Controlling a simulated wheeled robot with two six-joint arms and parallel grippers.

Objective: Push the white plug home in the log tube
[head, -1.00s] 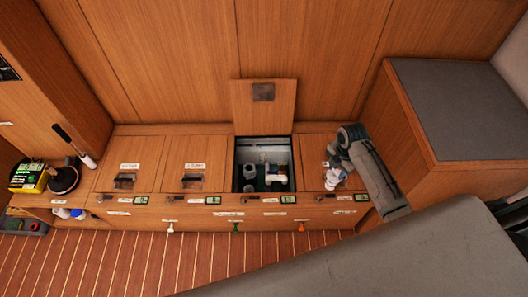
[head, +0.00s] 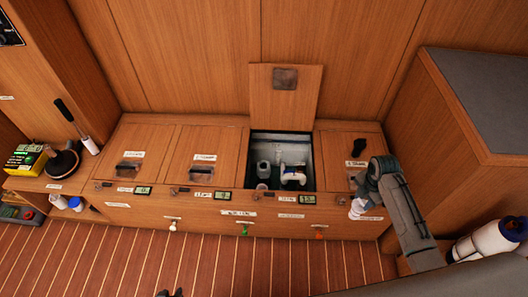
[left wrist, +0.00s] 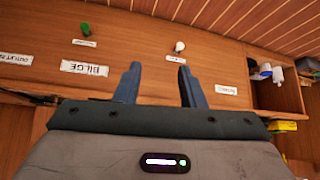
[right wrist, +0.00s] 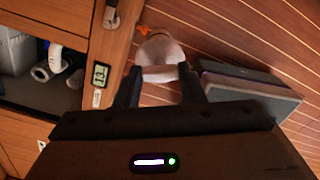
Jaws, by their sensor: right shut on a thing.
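My right gripper (right wrist: 158,82) is shut on a white, rounded, cup-like piece (right wrist: 160,55), which looks like the white plug. In the head view the right gripper (head: 362,199) holds this piece (head: 357,209) near the front edge of the bench, right of the open locker. A white pipe fitting (head: 293,174), which may be the log tube, stands inside that locker; it also shows in the right wrist view (right wrist: 52,62). Its opening is hard to make out. My left gripper (left wrist: 158,85) is open and empty, facing the bench front; dark tips (head: 169,293) show at the head view's bottom edge.
The open locker (head: 254,150) has its lid (head: 285,95) raised against the back wall. A grey container (head: 264,169) stands inside it, left of the fitting. The neighbouring lids are closed. The striped floor in front is clear.

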